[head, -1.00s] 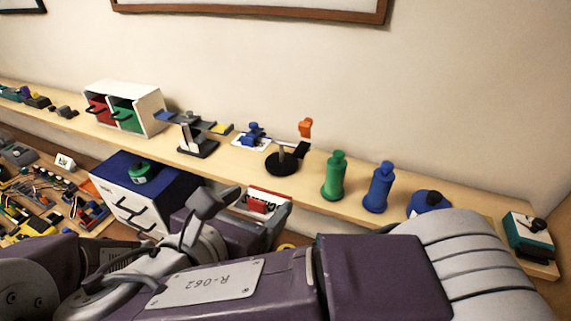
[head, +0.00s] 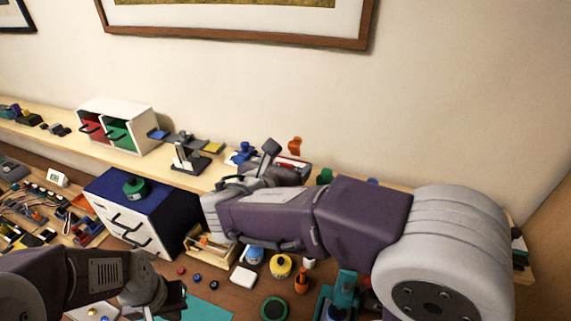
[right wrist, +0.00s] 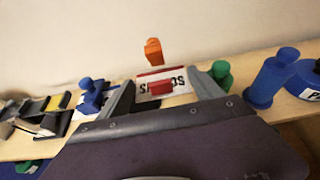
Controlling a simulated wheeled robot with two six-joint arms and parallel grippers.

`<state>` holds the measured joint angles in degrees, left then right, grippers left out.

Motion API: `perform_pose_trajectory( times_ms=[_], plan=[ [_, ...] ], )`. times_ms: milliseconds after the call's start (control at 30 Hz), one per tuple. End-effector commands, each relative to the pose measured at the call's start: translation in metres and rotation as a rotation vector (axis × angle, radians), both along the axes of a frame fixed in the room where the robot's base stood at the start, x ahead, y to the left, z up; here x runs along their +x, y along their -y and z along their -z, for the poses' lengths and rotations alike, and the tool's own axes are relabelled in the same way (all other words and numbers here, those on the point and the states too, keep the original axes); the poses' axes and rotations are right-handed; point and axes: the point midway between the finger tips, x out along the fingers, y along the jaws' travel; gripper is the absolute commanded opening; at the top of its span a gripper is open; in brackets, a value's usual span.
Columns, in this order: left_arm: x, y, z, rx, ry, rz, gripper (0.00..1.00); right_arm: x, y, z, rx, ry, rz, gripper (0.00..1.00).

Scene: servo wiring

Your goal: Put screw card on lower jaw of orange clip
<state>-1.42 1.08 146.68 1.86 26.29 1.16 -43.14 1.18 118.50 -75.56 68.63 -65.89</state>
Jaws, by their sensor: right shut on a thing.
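The screw card (head: 293,162) is white with a red edge and a red block, and it shows dark lettering in the right wrist view (right wrist: 146,90). My right gripper (head: 285,160) is shut on it; in the right wrist view its fingers (right wrist: 163,82) flank the card. The orange clip (head: 295,145) stands just beyond the card, and its top shows above the card in the right wrist view (right wrist: 153,51). Its lower jaw and stand are hidden behind the card and gripper. My left gripper (head: 165,298) is low at the left; its jaw state is unclear.
A light wood shelf (head: 75,139) runs along the wall. Blue (right wrist: 93,95) and green (right wrist: 221,72) pieces flank the card, with a larger blue bottle (right wrist: 270,80) further right. A white drawer box (head: 120,122) stands left. The table below is crowded.

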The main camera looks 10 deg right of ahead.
Motion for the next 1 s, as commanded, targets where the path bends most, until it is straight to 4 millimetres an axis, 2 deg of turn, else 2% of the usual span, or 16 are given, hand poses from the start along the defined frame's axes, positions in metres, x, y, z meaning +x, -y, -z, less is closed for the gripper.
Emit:
perform_pose_trajectory(
  times_ms=[100, 400, 433, 500, 867, 1000],
  plan=[
    [0.0, 0.0, -0.002, 0.0, 0.0, 0.0, 0.0, -0.001, -0.001, 0.008, -0.001, -0.002, -0.003, 0.32],
    [0.0, 0.0, 0.003, 0.0, 0.0, 0.0, 0.0, -0.001, -0.002, 0.012, -0.001, 0.0, -0.004, 0.32],
    [0.0, 0.0, 0.002, 0.0, 0.0, 0.0, 0.0, -0.001, -0.002, 0.012, 0.0, 0.0, -0.002, 0.79],
    [0.0, 0.0, 0.002, 0.0, 0.0, 0.0, 0.0, -0.001, -0.002, 0.011, 0.0, 0.0, -0.002, 0.98],
    [0.0, 0.0, -0.002, 0.0, 0.0, 0.0, 0.0, -0.001, -0.002, 0.006, 0.001, 0.0, -0.002, 0.98],
    [0.0, 0.0, 0.005, 0.0, 0.0, 0.0, 0.0, -0.014, -0.012, 0.002, 0.003, 0.004, -0.007, 0.98]
  ],
)
